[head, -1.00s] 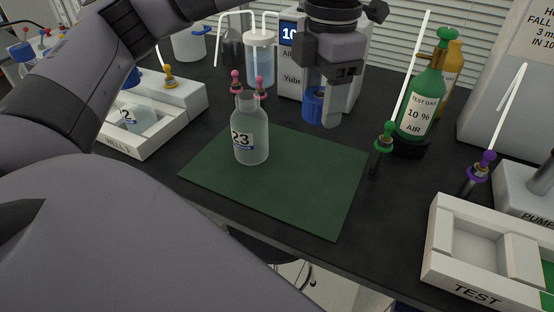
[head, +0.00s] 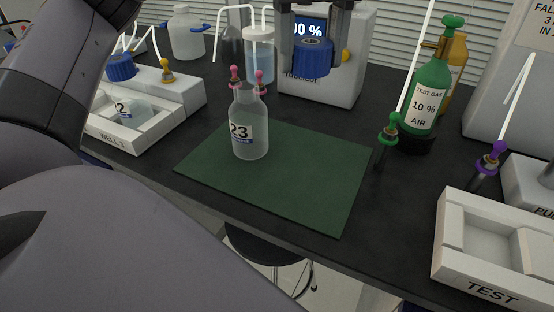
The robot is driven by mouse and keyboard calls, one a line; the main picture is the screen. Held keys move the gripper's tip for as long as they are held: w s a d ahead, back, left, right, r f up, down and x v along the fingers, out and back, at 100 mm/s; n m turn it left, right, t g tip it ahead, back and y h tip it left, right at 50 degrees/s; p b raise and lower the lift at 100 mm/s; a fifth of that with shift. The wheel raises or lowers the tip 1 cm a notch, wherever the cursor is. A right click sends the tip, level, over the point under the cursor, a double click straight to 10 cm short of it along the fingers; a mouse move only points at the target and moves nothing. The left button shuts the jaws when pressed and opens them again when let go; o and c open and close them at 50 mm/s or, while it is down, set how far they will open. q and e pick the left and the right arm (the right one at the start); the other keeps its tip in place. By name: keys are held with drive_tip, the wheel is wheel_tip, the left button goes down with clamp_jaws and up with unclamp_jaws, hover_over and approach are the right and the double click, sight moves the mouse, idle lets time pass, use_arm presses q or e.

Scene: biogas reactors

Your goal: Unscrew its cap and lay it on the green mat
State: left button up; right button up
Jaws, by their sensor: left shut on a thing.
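A clear bottle labelled 23 (head: 249,125) stands upright on the green mat (head: 300,190), toward its back left. Its neck is bare, with no cap on it. My left gripper (head: 314,62) is at the top middle, shut on a blue cap (head: 312,58). It holds the cap in the air, above and behind the mat, in front of the grey box with a display. The cap is clear of the bottle and the mat. The right and front parts of the mat are bare. My right gripper is not in view.
Two pink-topped pieces (head: 236,76) show behind the bottle. A white tray (head: 150,140) stands left. A green-topped rod (head: 387,135) and a green gas bottle (head: 432,92) stand right of the mat. A white TEST tray (head: 455,266) is at the front right.

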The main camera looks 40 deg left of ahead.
sight(300, 179)
use_arm(q)
drive_tip(key=shift+f, duration=0.1)
drive_tip(key=shift+n, duration=0.3)
wheel_tip(300, 179, down, 20)
drive_tip(key=b, duration=0.2)
drive_tip(key=shift+b, duration=0.3)
drive_tip(key=shift+r, duration=0.2)
drive_tip(key=shift+f, duration=0.2)
drive_tip(key=o, duration=1.2)
drive_tip(key=shift+c, duration=0.2)
